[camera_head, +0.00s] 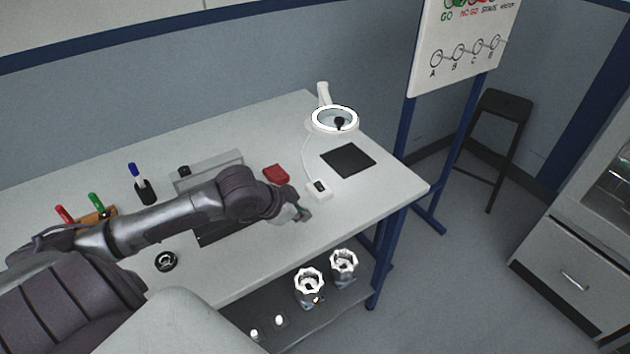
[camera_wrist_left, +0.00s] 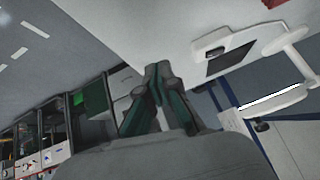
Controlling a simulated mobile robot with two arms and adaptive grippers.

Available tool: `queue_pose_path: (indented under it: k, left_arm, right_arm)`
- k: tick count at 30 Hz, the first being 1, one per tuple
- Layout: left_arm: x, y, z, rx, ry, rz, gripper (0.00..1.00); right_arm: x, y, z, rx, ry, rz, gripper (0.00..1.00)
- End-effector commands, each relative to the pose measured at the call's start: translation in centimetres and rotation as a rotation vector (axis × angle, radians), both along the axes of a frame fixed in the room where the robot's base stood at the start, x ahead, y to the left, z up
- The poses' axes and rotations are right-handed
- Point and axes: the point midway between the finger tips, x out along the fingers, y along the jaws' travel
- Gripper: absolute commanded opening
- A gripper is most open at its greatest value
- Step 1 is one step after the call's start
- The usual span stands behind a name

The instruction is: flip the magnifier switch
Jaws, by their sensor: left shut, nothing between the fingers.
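The magnifier (camera_head: 335,120) stands at the back right of the table, with a bright white ring and a pale arm. It also shows at the right of the left wrist view (camera_wrist_left: 275,104). A thin cable runs from it to a small white switch box (camera_head: 319,191) with a dark rocker on top. Which way the rocker is tipped is too small to tell. My left gripper (camera_head: 304,215) is shut and empty, just in front of and slightly left of the switch box, seemingly apart from it. Its closed fingers show in the left wrist view (camera_wrist_left: 155,72). My right gripper is not in view.
A black mat (camera_head: 348,160) lies right of the switch box, and a red block (camera_head: 276,174) lies left of it. A grey fixture (camera_head: 207,172), a pen cup (camera_head: 145,191) and a black ring (camera_head: 166,261) are farther left. Machined housings (camera_head: 309,285) sit on the lower shelf.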

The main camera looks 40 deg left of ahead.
Motion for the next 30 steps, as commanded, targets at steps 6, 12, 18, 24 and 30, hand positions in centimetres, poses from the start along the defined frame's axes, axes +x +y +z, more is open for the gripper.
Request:
queue_pose_path:
  k: [6, 12, 18, 24, 30]
  left_arm:
    - [4.2, 4.9, 6.3, 0.002, -0.095, 0.028, 0.0]
    - [5.2, 6.1, 8.4, -0.006, -0.125, 0.04, 0.0]
    - [5.2, 6.1, 8.4, -0.007, -0.125, 0.041, 0.0]
    - [5.5, 6.0, 8.1, -0.009, -0.126, 0.043, 0.0]
    - [7.6, 5.5, 6.4, -0.014, -0.127, 0.043, 0.0]
  right_arm:
    - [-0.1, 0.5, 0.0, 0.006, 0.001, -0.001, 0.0]
    - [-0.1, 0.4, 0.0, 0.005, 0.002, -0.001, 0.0]
    - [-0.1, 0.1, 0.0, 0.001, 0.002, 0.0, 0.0]
    - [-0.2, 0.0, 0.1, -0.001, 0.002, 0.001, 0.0]
    - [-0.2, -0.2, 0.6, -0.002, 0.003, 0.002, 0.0]
